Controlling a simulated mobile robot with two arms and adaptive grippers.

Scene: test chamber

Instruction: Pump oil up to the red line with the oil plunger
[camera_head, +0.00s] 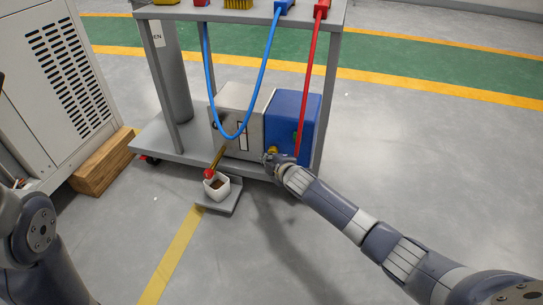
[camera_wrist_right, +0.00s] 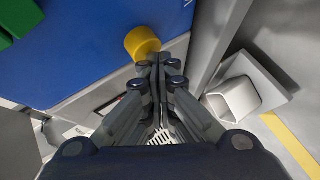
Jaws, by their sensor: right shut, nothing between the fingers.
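My right gripper (camera_head: 270,158) is at the lower front of the blue box (camera_head: 297,112). In the right wrist view its fingers (camera_wrist_right: 157,62) are together, with nothing between them. A yellow cylindrical knob (camera_wrist_right: 142,42), perhaps the oil plunger, sticks out from the blue face just beyond the fingertips. I cannot tell whether they touch it. The grey metal box (camera_head: 238,98) beside the blue one has a narrow pale upright strip (camera_head: 243,136), perhaps a gauge. I cannot make out a red line or oil level. My left gripper is outside the view.
A brass pipe with a red end (camera_head: 209,173) points over a white cup (camera_head: 217,187) holding something brown. A blue hose (camera_head: 209,75) and a red hose (camera_head: 307,85) hang from the cart top (camera_head: 180,12). Floor to the right is clear.

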